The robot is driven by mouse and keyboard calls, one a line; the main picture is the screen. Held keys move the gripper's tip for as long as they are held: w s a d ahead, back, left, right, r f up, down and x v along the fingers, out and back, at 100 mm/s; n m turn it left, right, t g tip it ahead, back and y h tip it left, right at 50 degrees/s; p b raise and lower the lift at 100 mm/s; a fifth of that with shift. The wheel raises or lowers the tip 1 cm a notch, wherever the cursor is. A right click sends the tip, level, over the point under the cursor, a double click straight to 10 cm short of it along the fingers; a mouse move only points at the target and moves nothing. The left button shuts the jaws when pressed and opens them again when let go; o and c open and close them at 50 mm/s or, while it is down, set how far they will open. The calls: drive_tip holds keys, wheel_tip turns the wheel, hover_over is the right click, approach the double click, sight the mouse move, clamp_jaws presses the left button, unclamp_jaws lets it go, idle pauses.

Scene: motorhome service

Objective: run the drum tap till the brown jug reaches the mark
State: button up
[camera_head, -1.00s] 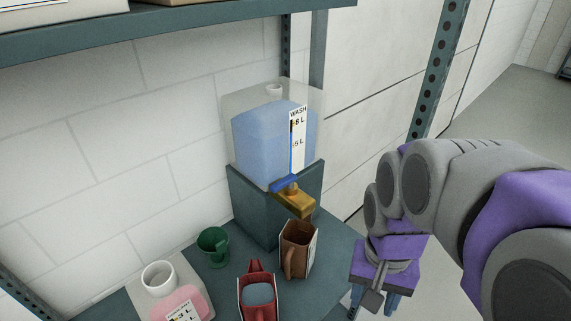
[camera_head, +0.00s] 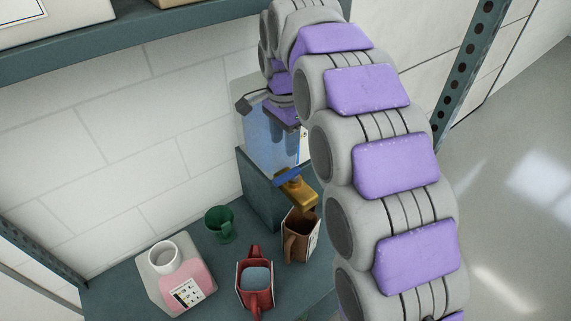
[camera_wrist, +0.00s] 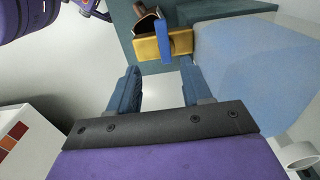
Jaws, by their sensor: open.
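The drum (camera_head: 262,150) is a clear tank of blue liquid on a dark green stand. Its brass tap (camera_head: 301,193) has a blue lever (camera_head: 287,177) set crosswise on it; tap (camera_wrist: 150,46) and lever (camera_wrist: 167,36) also show in the wrist view. The brown jug (camera_head: 297,245) stands upright below the tap spout. Its mark and inside level cannot be made out. My gripper (camera_head: 283,138) is open and empty, above the lever and in front of the drum. In the wrist view the fingers (camera_wrist: 158,90) are apart, short of the tap and not touching it.
A red jug (camera_head: 255,280) with grey-blue contents, a green cup (camera_head: 219,225) and a white-and-pink container (camera_head: 180,280) stand on the green bench left of the brown jug. A shelf (camera_head: 130,32) runs overhead. A perforated post (camera_head: 468,70) stands right.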

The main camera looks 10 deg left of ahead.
sight(282, 177)
drive_tip(key=f, duration=0.7)
drive_tip(key=f+b, duration=0.1)
drive_tip(key=f, duration=0.3)
drive_tip(key=shift+a+f, duration=0.25)
drive_tip(key=shift+f, duration=0.1)
drive_tip(key=shift+a+f, duration=0.15)
clamp_jaws()
